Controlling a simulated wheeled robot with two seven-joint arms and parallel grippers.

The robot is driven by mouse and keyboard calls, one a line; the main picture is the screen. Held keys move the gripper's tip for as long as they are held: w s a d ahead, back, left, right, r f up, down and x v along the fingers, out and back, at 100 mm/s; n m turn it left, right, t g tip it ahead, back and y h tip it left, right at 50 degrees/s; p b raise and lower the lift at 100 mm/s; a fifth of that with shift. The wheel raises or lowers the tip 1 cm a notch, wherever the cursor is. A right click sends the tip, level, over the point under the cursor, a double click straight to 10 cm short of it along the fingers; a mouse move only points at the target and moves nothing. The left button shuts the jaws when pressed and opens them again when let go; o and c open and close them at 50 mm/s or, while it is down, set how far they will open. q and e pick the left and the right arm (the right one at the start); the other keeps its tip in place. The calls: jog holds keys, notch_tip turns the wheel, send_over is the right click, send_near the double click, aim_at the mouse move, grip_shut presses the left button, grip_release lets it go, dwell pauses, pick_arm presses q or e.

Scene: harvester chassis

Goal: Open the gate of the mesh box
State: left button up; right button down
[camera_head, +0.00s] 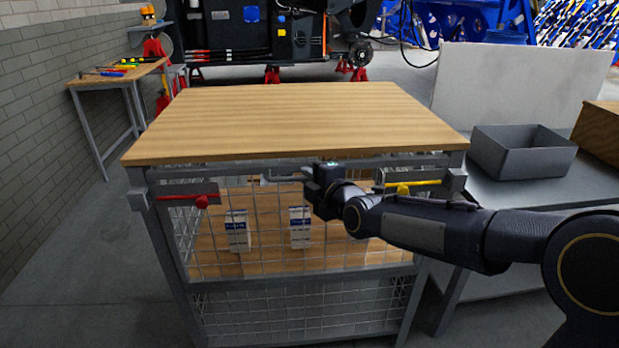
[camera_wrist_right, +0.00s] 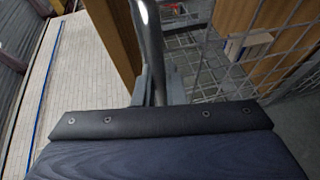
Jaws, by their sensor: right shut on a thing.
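The mesh box has a wooden top (camera_head: 300,118) and a wire-mesh gate (camera_head: 270,258) on its front, which looks upright in the frame. A red latch (camera_head: 195,199) is at the gate's upper left and a yellow latch (camera_head: 405,187) at its upper right; both levers lie about level. My right gripper (camera_head: 314,182) is at the middle of the gate's top edge. In the right wrist view my right gripper (camera_wrist_right: 155,88) is shut on a shiny round metal handle bar (camera_wrist_right: 149,25). My left gripper is not in view.
Small white-and-blue boxes (camera_head: 300,228) stand inside behind the mesh. A grey bin (camera_head: 523,152) sits on a side table at the right. A wooden workbench (camera_head: 118,74) with tools stands at the back left. The floor (camera_head: 75,265) left of the box is clear.

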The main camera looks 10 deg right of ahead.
jog(key=shift+s+f+b, duration=0.25)
jog(key=shift+s+b, duration=0.25)
jog(key=shift+b, duration=0.05)
jog(key=s+f+t+b, duration=0.1)
jog(key=s+f+b, duration=0.3)
jog(key=s, duration=0.6)
jog(key=s+f+n+t+y+b, duration=0.1)
jog(key=s+f+t+b, duration=0.1)
jog(key=s+f+b, duration=0.2)
jog(key=s+b, duration=0.3)
jog(key=s, duration=0.3)
jog(key=shift+s+f+n+y, duration=0.3)
jog(key=shift+s+f, duration=0.05)
jog(key=shift+t, duration=0.3)
